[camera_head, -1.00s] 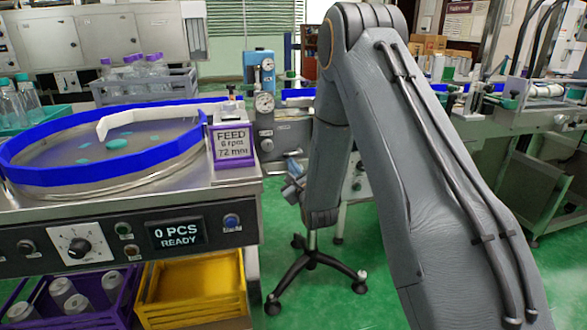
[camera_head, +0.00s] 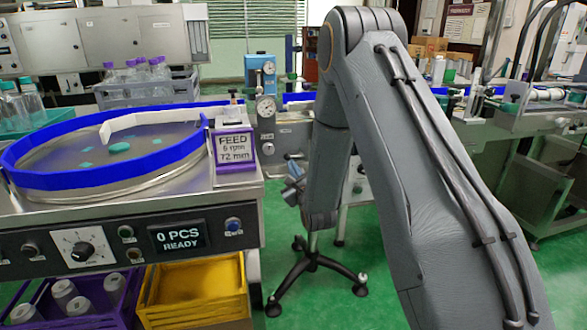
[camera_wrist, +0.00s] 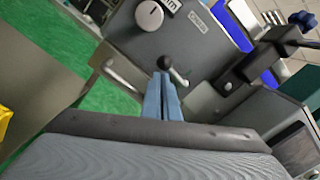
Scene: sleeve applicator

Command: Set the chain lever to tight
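A lever with a black ball knob (camera_wrist: 165,62) and a short metal rod shows on a dark grey panel (camera_wrist: 204,48) in the wrist view. I take it for the chain lever, but the small label plate (camera_wrist: 199,20) above it is too blurred to read surely. My gripper (camera_wrist: 161,76) has its two blue fingers close together, with their tips just below the knob. I cannot tell whether they touch it. In the head view my gripper (camera_head: 293,188) shows only partly beside my arm, and the lever is hidden there.
A round dial (camera_wrist: 149,15) sits above left of the knob, and a metal handle (camera_wrist: 121,76) stands left of it. A black clamp arm (camera_wrist: 262,58) is at right. In the head view, the turntable with its blue rim (camera_head: 100,178) and the feed sign (camera_head: 235,150) stand left.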

